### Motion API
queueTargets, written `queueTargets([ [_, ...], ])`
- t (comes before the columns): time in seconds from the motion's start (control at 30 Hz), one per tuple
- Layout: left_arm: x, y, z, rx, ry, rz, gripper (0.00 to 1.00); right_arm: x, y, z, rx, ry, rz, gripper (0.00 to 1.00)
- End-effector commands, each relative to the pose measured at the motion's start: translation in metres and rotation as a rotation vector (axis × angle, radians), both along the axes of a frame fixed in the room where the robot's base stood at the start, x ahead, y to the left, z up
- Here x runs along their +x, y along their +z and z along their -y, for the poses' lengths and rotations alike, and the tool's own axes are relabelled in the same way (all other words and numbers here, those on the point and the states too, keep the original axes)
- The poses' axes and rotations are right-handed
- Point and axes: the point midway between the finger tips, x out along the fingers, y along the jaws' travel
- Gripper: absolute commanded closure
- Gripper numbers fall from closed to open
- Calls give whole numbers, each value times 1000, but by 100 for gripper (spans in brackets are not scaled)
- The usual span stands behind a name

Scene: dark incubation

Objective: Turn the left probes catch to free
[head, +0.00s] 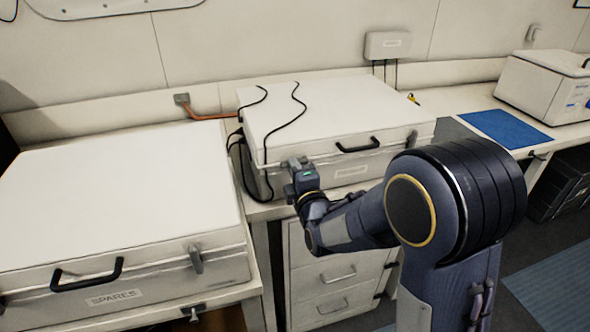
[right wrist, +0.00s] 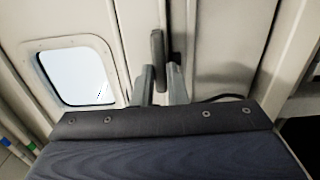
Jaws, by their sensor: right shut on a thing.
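The probes case (head: 285,110) is a white lidded box in the middle of the bench. Its label is too small to read surely. My right gripper (head: 294,163) is at the left end of its front face, where the left catch sits, and hides most of that catch in the head view. In the right wrist view the catch (right wrist: 157,58) is a dark grey upright bar. The fingers of the right gripper (right wrist: 161,85) are shut on its lower end. My left gripper is not in view.
A SPARES case (head: 110,200) with a handle and catch stands at left. Black cables (head: 290,122) drape over the probes case. Its black handle (head: 357,146) and right catch (head: 411,138) lie right of my gripper. A blue mat (head: 505,129) and white box (head: 545,85) are farther right.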

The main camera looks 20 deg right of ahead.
Motion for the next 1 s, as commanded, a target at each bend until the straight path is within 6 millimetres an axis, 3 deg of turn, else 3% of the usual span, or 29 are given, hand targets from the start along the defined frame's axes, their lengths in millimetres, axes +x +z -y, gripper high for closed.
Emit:
queueTargets([
  [0.07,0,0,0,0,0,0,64,0,-1,-1,-3,3,-2,100],
  [0.1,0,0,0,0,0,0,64,0,-1,-1,-2,2,-2,84],
  [0.23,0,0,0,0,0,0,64,0,-1,-1,-1,2,-2,66],
  [0.57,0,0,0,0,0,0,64,-3,0,0,0,1,-1,65],
  [1.0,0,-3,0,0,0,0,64,-68,0,1,2,3,-2,65],
])
